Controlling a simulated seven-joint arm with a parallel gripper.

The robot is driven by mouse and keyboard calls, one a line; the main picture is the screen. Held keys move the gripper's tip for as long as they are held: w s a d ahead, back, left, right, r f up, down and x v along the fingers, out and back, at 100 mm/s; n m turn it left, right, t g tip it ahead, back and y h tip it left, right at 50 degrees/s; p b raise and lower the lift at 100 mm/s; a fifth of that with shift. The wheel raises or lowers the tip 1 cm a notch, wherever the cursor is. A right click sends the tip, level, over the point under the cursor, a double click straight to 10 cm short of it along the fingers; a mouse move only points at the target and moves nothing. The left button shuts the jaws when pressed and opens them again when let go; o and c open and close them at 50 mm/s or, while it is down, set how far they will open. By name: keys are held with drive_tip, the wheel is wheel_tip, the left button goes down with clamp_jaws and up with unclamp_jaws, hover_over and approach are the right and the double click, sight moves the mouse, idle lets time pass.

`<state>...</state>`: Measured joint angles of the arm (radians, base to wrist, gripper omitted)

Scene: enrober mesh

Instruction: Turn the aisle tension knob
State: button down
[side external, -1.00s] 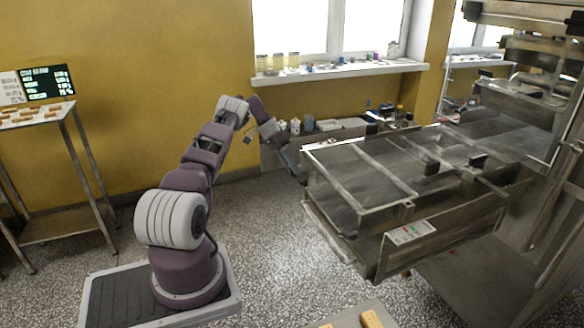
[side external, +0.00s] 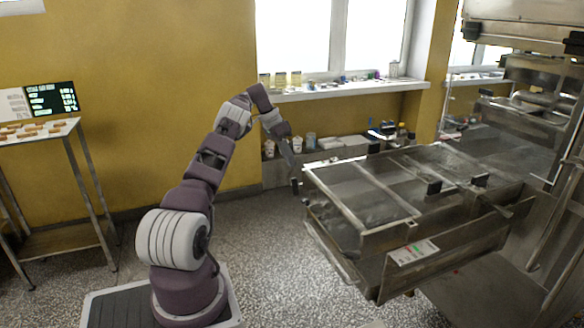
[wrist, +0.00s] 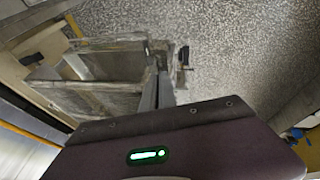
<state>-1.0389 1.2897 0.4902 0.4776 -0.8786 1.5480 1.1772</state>
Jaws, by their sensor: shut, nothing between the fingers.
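The steel enrober (side external: 430,262) has an open mesh bed with a raised frame. In the wrist view, a small dark knob-like part (wrist: 183,66) sticks out from the enrober's outer side. I take it for the aisle tension knob. My gripper (wrist: 152,62) is shut and empty, its fingers beside that part, on its left in the wrist view. Whether they touch it I cannot tell.
A window sill (side external: 340,91) with small items and a low shelf (side external: 340,155) stand behind. A steel table (side external: 35,140) with bars stands at left. The speckled floor between is clear.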

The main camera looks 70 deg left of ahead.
drive_tip(key=w+g+y, duration=0.2)
drive_tip(key=w, duration=0.1)
drive_tip(key=m+g+y, duration=0.1)
drive_tip(key=g+y, duration=0.1)
drive_tip(key=y, duration=0.6)
approach(294, 183)
drive_tip(key=x, duration=0.5)
drive_tip(key=shift+d+f, duration=0.15)
drive_tip(key=shift+f, duration=0.15)
drive_tip(key=shift+a+f, duration=0.15)
drive_tip(key=shift+a, duration=0.35)
